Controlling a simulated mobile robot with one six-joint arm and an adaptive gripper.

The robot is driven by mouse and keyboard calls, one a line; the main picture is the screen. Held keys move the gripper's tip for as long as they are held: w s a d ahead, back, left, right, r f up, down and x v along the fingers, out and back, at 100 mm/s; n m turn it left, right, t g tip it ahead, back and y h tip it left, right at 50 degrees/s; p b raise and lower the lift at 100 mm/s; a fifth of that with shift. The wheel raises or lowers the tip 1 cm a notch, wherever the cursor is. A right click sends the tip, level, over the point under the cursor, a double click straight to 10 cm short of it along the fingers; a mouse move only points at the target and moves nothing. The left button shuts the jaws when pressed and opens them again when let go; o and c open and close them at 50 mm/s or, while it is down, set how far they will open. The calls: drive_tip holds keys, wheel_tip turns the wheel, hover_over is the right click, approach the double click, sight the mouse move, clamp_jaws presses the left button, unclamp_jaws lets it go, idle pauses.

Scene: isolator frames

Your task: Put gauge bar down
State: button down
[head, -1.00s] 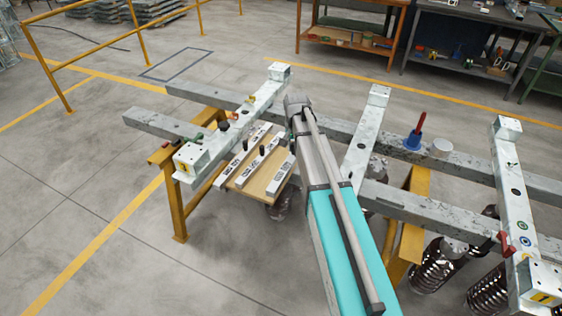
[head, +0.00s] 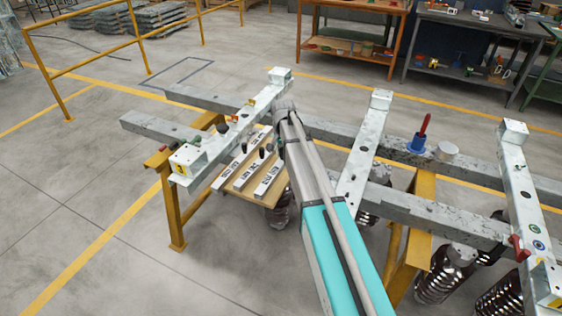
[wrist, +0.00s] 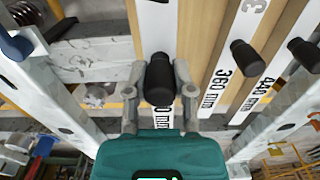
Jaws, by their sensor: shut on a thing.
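The gauge bar (wrist: 156,32) is a white bar with a black knob (wrist: 159,82) and a partly covered "mm" label. My gripper (wrist: 160,74) is shut on the knob, one finger on each side. In the head view this bar (head: 268,181) is the rightmost of three on a wooden board (head: 237,190), roughly parallel to the others. I cannot tell whether it touches the board or hangs just above it. My arm hides my gripper in the head view. The bars marked 360 mm (wrist: 222,75) and 440 mm (wrist: 262,82) lie beside it.
The board sits by a pale crossbeam (head: 215,143) of the frame, with small coloured parts on it. A second crossbeam (head: 362,150) stands to the right. A blue holder with a red-handled tool (head: 417,141) and a white cup (head: 447,151) are farther right.

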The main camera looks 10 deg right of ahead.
sight(281, 159)
drive_tip(key=shift+w+a+f+b, duration=0.25)
drive_tip(key=shift+w+f+b, duration=0.2)
drive_tip(key=shift+f+b, duration=1.55)
drive_tip(key=shift+b, duration=0.05)
drive_tip(key=shift+f, duration=0.15)
drive_tip(key=shift+c, duration=2.3)
unclamp_jaws()
drive_tip(key=shift+s, duration=0.1)
drive_tip(key=shift+r, duration=0.25)
wheel_tip(281, 159, up, 12)
drive_tip(key=p, duration=1.2)
drive_tip(key=shift+s, duration=0.1)
